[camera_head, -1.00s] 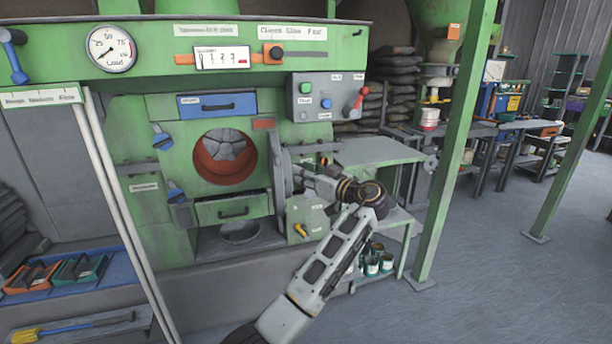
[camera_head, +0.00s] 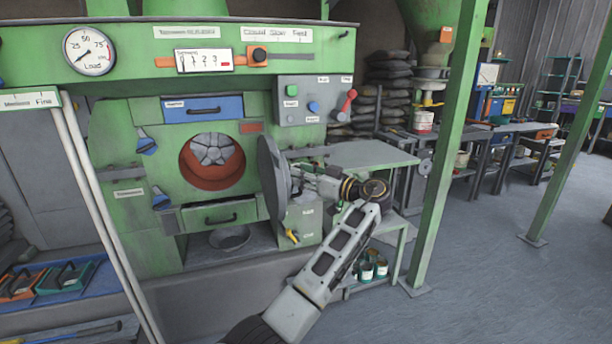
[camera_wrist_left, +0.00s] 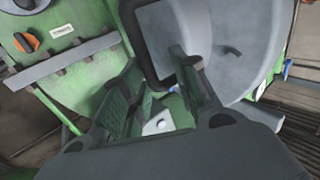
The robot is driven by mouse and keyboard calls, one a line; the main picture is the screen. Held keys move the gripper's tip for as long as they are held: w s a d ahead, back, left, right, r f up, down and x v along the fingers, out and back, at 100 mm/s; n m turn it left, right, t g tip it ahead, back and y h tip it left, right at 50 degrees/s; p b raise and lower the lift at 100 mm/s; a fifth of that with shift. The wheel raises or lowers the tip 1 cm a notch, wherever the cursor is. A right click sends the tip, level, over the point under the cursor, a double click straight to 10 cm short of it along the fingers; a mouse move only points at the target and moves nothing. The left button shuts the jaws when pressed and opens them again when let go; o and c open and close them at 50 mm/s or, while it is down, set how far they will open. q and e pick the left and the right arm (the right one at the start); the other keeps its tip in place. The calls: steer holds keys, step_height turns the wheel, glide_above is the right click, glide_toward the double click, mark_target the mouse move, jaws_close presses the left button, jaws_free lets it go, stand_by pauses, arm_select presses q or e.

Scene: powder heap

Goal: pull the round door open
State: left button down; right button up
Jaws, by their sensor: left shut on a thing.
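The round grey door (camera_head: 272,178) stands swung out from the green machine, seen nearly edge-on in the head view. Its round red-rimmed opening (camera_head: 212,184) is uncovered, with a grey bladed part inside. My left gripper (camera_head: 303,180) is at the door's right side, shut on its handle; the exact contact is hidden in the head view. In the left wrist view the door (camera_wrist_left: 222,42) fills the upper right. The dark handle (camera_wrist_left: 151,52) runs down to my left gripper (camera_wrist_left: 165,92), whose fingers lie on either side of the grip area.
A grey side table (camera_head: 372,155) stands behind my left arm, with cans (camera_head: 372,270) on a low shelf. A green post (camera_head: 445,150) rises to the right. A control box (camera_head: 312,100) juts out above the door. Open floor lies at right.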

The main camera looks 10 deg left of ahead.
arm_select(q)
steer(key=c, duration=1.5)
jaws_free()
steer(key=shift+w+a+r, duration=0.3)
steer(key=shift+a+r, duration=0.15)
steer(key=shift+a, duration=0.35)
steer(key=shift+w+a, duration=0.1)
steer(key=o, duration=0.6)
steer(key=shift+a+f, duration=0.2)
steer(key=shift+a, duration=0.25)
steer(key=shift+d+f, duration=0.1)
steer(key=shift+d, duration=0.2)
steer(key=shift+c, duration=0.8)
